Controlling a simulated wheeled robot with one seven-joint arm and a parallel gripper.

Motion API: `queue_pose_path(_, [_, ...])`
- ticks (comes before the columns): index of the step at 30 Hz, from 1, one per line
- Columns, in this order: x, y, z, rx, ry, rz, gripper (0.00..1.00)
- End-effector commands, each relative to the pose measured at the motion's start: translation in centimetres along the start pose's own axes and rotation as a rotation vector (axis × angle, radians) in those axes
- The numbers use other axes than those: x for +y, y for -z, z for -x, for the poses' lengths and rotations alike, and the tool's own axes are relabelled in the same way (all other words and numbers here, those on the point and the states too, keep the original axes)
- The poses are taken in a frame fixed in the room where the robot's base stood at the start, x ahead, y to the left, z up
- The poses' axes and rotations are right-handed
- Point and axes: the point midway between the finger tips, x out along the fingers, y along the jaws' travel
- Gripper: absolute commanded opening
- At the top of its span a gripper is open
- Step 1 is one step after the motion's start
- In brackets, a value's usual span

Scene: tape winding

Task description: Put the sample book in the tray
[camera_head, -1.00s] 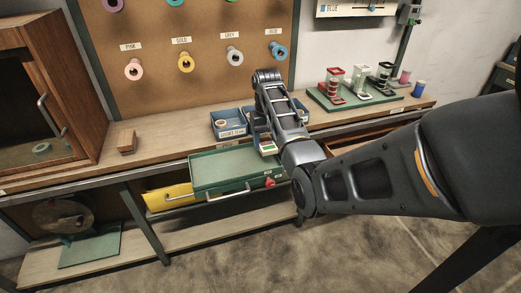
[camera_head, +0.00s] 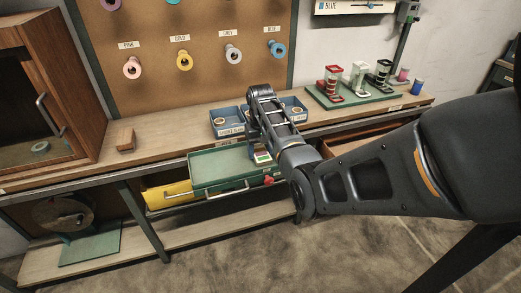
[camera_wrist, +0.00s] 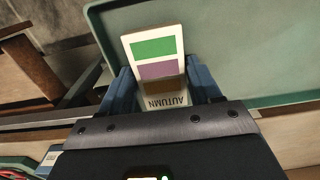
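My gripper (camera_wrist: 163,88) is shut on the sample book (camera_wrist: 155,50), a pale card with green, purple and brown swatches and the upside-down word AUTUMN. The book sits between the two blue fingers. In the head view the book (camera_head: 263,157) shows small, below my wrist, at the right end of the green tray (camera_head: 215,169). The tray's green floor and rim also show in the wrist view (camera_wrist: 245,45), behind and right of the book. I cannot tell the exact height of the book over the tray. My forearm hides part of the tray's right end.
A yellow drawer (camera_head: 168,196) lies below the tray's left side. Blue bins (camera_head: 228,122) stand on the bench behind my wrist. A wooden block (camera_head: 125,139) sits left, and a green rack (camera_head: 352,98) with spool stands sits right. An open wooden drawer (camera_head: 350,139) lies right.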

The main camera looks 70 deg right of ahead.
Motion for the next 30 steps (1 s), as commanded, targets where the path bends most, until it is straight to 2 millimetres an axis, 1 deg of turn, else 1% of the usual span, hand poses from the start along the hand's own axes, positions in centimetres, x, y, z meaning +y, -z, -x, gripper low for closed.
queue_pose_path(8, [0.0,0.0,0.1,0.000,0.000,0.000,0.68])
queue_pose_path(11, [0.0,0.0,0.5,0.000,0.000,0.000,0.68])
queue_pose_path(13, [0.0,0.1,1.2,0.003,0.000,0.000,0.68])
queue_pose_path(17, [0.0,0.1,3.3,0.004,0.000,0.000,0.68])
queue_pose_path(24, [-0.1,0.1,8.3,0.005,0.000,0.000,0.68])
queue_pose_path(30, [0.0,0.1,11.3,0.001,0.000,0.000,0.68])
